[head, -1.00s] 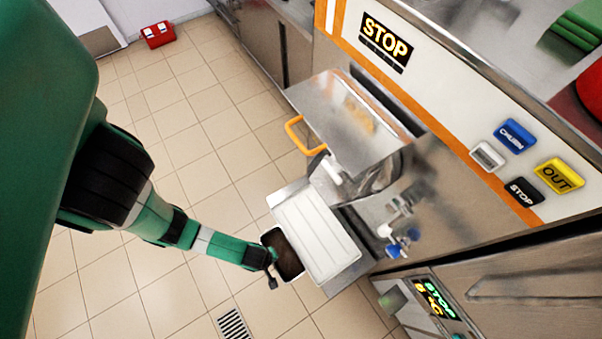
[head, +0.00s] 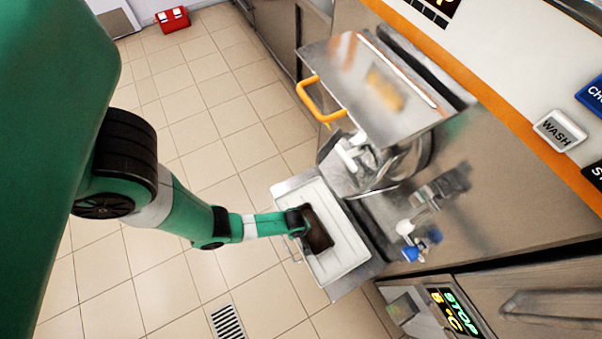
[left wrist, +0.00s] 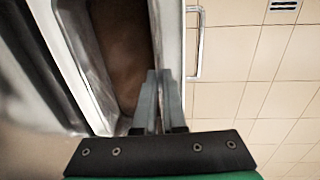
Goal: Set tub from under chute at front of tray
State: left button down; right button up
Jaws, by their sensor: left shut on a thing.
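The tub (head: 319,236), dark brown inside, is over the white tray (head: 347,265) in the head view, near the tray's middle. I cannot tell whether it touches the tray. My left gripper (head: 303,221) is shut on the tub's wall at its left side. In the left wrist view, the fingers (left wrist: 160,95) pinch the rim of the tub (left wrist: 122,50), and the brown contents show inside. The freezer's outlet area (head: 352,155) is above the tray in the picture, under the metal lid. My right gripper is not in view.
An orange handle (head: 318,101) juts left from the metal lid (head: 375,85). A blue-and-white tap (head: 412,245) sits right of the tray. A wire handle (left wrist: 200,45) runs along the tray's edge. Tiled floor (head: 200,120) lies open to the left.

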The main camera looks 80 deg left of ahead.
pick_arm(q)
jog(key=shift+s+f, duration=0.1)
jog(key=shift+f, duration=0.85)
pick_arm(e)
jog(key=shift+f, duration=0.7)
pick_arm(q)
jog(key=shift+f+b, duration=0.15)
jog(key=shift+b, duration=0.15)
jog(key=c, duration=1)
grip_release()
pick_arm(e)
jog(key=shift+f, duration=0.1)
pick_arm(q)
notch_tip(320, 180, up, 12)
jog(key=s+p, duration=0.1)
jog(key=p, duration=1)
jog(key=shift+s+d, duration=0.15)
jog(key=shift+d, duration=0.15)
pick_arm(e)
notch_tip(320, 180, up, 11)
